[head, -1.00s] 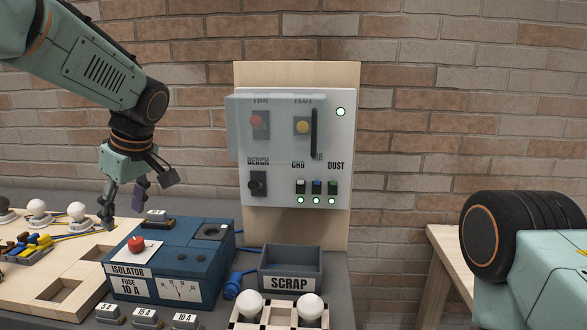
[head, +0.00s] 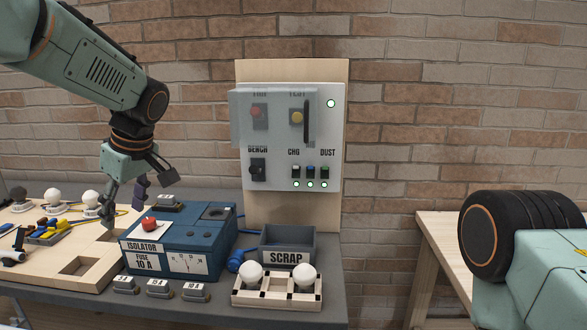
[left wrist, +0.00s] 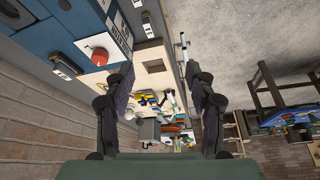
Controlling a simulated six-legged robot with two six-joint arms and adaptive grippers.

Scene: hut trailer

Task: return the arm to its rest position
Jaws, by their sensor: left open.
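My left gripper (head: 122,203) hangs at the left in the head view, just left of the blue isolator box (head: 190,238) and above the wooden board. Its fingers are open with nothing between them. In the left wrist view my left gripper (left wrist: 160,100) also shows spread and empty, with the blue box (left wrist: 60,40) and its red knob (left wrist: 97,55) at upper left. My left arm comes in from the upper left. My right arm shows only in part at the lower right of the head view; its gripper is out of frame.
A control panel (head: 335,150) with a translucent cover stands behind the bench. The scrap bin (head: 287,240) and a rack with white bulbs (head: 275,291) are right of the box. Fuses (head: 157,288) lie in front. Wall and floor space separate the bench from a wooden table (head: 440,235).

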